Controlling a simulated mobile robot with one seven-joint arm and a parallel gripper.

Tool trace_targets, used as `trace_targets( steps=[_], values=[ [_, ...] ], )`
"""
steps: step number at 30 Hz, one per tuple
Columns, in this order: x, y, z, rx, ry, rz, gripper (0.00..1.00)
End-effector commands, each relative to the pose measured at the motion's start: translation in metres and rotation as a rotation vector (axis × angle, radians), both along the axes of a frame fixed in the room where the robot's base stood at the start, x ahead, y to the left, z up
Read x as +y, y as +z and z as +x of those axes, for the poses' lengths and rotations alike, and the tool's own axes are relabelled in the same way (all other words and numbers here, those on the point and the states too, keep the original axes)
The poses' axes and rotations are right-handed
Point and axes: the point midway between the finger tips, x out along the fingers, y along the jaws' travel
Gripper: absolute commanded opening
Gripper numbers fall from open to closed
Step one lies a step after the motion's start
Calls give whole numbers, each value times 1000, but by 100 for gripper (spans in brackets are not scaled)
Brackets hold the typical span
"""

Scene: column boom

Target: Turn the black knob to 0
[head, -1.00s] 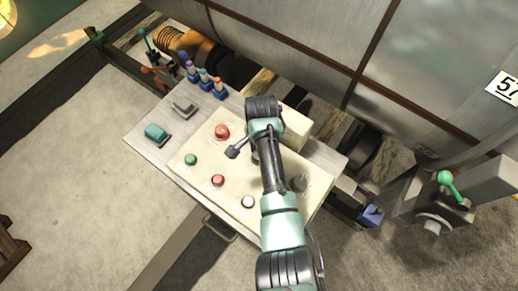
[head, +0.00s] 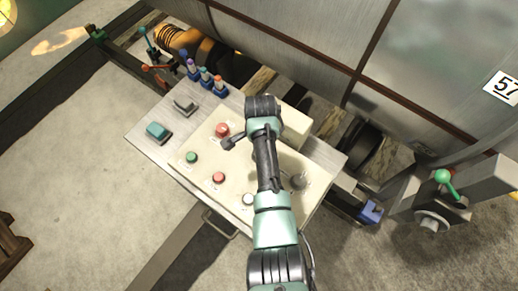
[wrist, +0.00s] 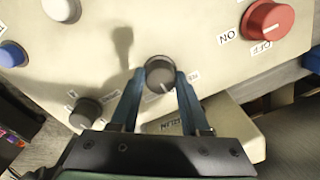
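The black knob (wrist: 160,75) is round and dark grey, with a pale pointer line towards the lower right in the wrist view. It stands on a cream control panel (head: 205,147). My gripper (wrist: 160,82) has its two blue fingers on either side of this knob, very close to its rim. Whether both fingers press on it is unclear. In the head view my arm hides this knob. The label lettering around it is partly covered and too small to read, so I cannot make out the 0.
A second dark knob (wrist: 86,112) sits just left of the fingers. A red knob (wrist: 268,20) with ON and OFF labels, a white button (wrist: 62,10) and a blue button (wrist: 12,53) are on the panel. A green lever (head: 443,177) stands to the right.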

Motion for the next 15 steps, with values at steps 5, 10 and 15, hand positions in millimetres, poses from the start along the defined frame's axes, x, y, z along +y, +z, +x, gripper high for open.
trace_targets(
  steps=[5, 10, 15],
  values=[
    [-1, 0, 0, -1, 1, -2, 76],
    [0, 0, 0, -1, 1, -1, 76],
    [0, 2, 0, -1, 1, -1, 76]
  ],
)
